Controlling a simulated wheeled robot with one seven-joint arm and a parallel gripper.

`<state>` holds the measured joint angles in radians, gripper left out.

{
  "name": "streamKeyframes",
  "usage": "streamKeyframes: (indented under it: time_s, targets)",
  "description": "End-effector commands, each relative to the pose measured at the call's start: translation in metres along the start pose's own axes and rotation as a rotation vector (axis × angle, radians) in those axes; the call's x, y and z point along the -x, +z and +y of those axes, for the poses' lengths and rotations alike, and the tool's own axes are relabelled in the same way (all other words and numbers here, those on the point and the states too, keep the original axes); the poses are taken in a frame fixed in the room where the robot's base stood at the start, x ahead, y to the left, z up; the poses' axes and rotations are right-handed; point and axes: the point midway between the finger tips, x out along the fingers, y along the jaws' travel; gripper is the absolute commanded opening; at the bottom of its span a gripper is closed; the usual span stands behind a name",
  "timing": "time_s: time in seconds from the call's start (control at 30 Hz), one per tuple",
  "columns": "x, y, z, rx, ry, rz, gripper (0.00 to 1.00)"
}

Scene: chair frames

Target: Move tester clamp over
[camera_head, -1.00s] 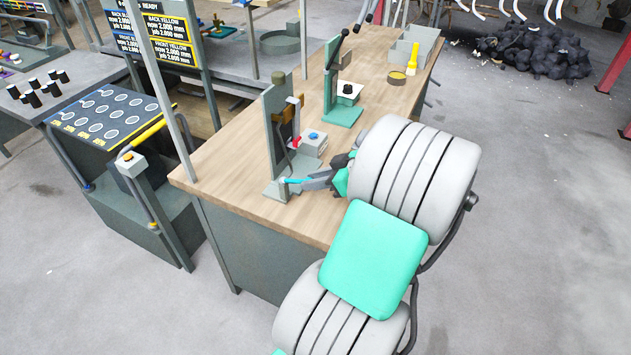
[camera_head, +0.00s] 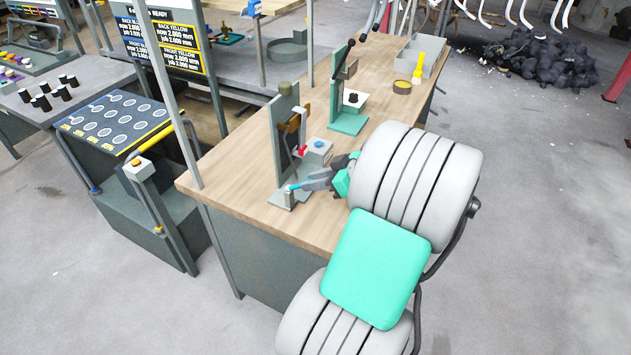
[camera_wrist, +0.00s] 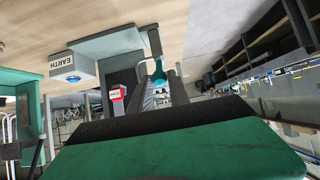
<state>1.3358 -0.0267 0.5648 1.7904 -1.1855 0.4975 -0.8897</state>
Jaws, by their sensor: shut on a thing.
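The tester is a grey upright stand (camera_head: 284,130) with a flat foot, near the front left end of the wooden bench. A red-tipped part (camera_head: 302,151) hangs at its side; red also shows in the wrist view (camera_wrist: 117,93). A box with a blue button (camera_head: 318,148) stands beside it, and the wrist view shows a box marked EARTH (camera_wrist: 72,66). My gripper (camera_head: 304,185) is low at the foot, its fingers shut on a small teal-tipped piece (camera_wrist: 160,74). I cannot tell whether this piece is the tester clamp.
A green-based press (camera_head: 346,122) stands behind and right of the tester. A post (camera_head: 183,120) rises at the bench's left corner. The bench front left is bare.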

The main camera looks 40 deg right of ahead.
Motion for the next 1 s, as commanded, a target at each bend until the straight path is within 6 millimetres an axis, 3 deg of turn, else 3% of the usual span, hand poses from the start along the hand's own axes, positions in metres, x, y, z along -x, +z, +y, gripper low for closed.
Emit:
streamKeyframes:
  time_s: [0.3, 0.67, 1.0]
  targets:
    - [-0.003, -0.023, 0.000, 0.005, 0.001, 0.002, 0.00]
    - [-0.004, -0.025, 0.000, 0.004, 0.002, 0.003, 0.00]
    - [-0.011, -0.042, 0.000, 0.005, 0.001, 0.003, 0.00]
